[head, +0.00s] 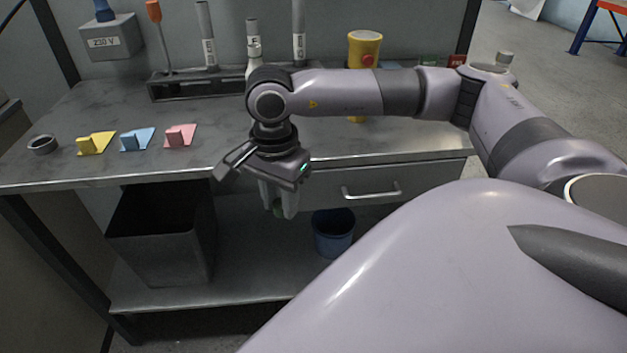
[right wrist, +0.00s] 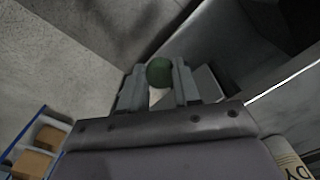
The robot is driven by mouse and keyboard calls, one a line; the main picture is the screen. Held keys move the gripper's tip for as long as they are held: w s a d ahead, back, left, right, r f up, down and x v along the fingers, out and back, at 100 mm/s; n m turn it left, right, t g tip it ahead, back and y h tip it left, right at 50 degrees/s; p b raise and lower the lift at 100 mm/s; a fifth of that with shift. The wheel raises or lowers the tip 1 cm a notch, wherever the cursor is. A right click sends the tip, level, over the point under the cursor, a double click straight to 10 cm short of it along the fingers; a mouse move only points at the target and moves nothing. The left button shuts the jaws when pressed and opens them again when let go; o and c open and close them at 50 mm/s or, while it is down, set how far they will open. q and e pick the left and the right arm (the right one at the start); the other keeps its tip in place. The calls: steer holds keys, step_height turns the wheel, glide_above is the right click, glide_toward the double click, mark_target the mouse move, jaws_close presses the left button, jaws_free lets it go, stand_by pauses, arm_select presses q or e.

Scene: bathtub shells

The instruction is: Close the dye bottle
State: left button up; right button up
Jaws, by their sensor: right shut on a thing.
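My right gripper (head: 279,212) hangs in front of the workbench edge, pointing down, below the tabletop level. It is shut on a small round green thing (right wrist: 159,72), which shows between the fingertips in the right wrist view; whether it is a cap I cannot tell. A tan surface with the letters "DY" (right wrist: 292,160) shows at the lower right corner of the right wrist view, mostly cut off. My left gripper is not in view.
Yellow, blue and pink blocks (head: 180,135) and a dark ring (head: 42,144) lie on the bench (head: 60,170). A dark rack (head: 180,85) and a yellow container (head: 365,48) stand behind. Below are a black bin (head: 165,240), a blue bucket (head: 334,235) and a drawer (head: 420,180).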

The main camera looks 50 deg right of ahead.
steer(key=w+a+r+n, duration=0.1)
steer(key=w+a+n, duration=0.1)
steer(key=a+n, duration=0.6)
steer(key=shift+r+n, duration=0.15)
steer(key=shift+n, duration=3.65)
steer(key=shift+a, duration=0.1)
